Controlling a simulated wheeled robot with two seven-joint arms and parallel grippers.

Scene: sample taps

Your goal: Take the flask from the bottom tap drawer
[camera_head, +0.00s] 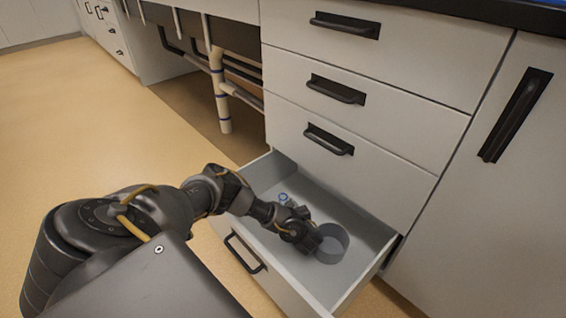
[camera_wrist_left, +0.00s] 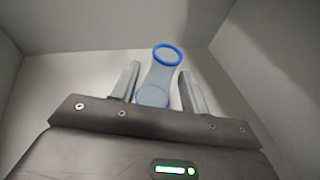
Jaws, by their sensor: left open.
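The bottom drawer (camera_head: 355,285) is pulled open below several closed drawers. The flask is clear with a blue rim (camera_head: 283,197); in the head view only its rim end shows inside the drawer, behind my left gripper. My left gripper (camera_head: 303,230) is down in the drawer and open. My right gripper is not in view.
A grey round, ring-like object (camera_head: 334,243) is in the drawer beside my left gripper. The drawer's grey walls (camera_wrist_left: 248,75) stand close on both sides. Closed drawers with black handles (camera_head: 329,139) rise above. Open floor (camera_head: 100,130) lies to the left.

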